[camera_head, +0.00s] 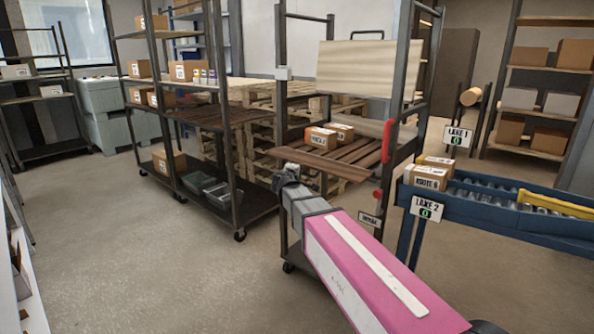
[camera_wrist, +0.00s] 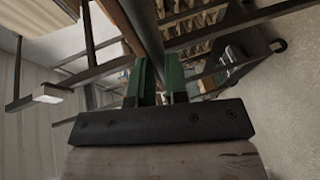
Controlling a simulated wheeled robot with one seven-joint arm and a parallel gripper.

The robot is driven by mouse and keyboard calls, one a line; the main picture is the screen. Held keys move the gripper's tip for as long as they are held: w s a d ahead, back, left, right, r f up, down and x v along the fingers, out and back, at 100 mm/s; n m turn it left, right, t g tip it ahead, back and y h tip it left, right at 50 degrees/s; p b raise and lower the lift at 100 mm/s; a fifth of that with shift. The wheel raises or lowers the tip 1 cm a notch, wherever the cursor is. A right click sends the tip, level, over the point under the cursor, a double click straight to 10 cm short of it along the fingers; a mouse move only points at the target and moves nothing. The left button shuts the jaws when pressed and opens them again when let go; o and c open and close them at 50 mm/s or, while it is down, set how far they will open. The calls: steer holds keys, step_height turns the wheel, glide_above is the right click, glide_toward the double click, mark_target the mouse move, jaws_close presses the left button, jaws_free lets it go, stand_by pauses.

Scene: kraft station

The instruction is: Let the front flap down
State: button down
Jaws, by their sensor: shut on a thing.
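The front flap (camera_head: 322,166) is a brown wooden board along the front of the cart's slatted deck; in the head view it looks about level with the deck. My gripper (camera_head: 287,178) is at the flap's left front end, beside the cart's left post. A brown board (camera_wrist: 120,22) runs up beside the left finger.
Cartons (camera_head: 322,137) sit on the cart deck. A red handle (camera_head: 386,142) is on the cart's right post. A blue roller conveyor (camera_head: 490,215) with cartons stands to the right, a dark shelf rack (camera_head: 232,120) to the left. The floor (camera_head: 150,240) in front is clear.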

steer(key=shift+f, duration=0.2)
stand_by(0.3)
steer(key=c, duration=1.1)
jaws_free()
steer(key=shift+s, duration=0.1)
steer(key=v, duration=1)
steer(key=shift+s+a, duration=0.1)
steer(key=shift+s, duration=0.25)
